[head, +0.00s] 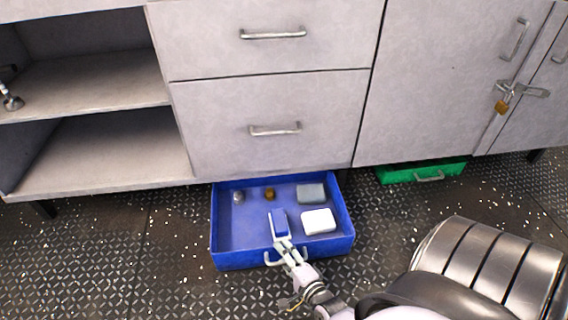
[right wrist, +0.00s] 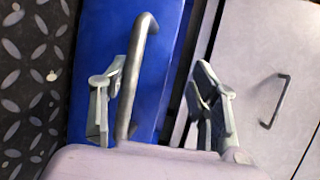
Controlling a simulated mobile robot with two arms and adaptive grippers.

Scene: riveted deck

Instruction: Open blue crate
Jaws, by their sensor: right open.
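The blue crate (head: 232,258) stands pulled out on the floor from under the grey cabinet, and its open top shows. Its metal handle (head: 271,260) is on the front wall. My right gripper (head: 285,244) is at the crate's front, beside the handle. In the right wrist view the open fingers (right wrist: 160,92) stand apart, with the handle (right wrist: 137,70) between them. My left gripper is out of view.
A green crate (head: 400,176) with a handle sits under the cabinet to the right. The drawers (head: 275,95) above are shut. A brass padlock (head: 502,105) hangs on the door latch. Open shelves (head: 100,85) are at left. The patterned floor (head: 110,265) is clear at left.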

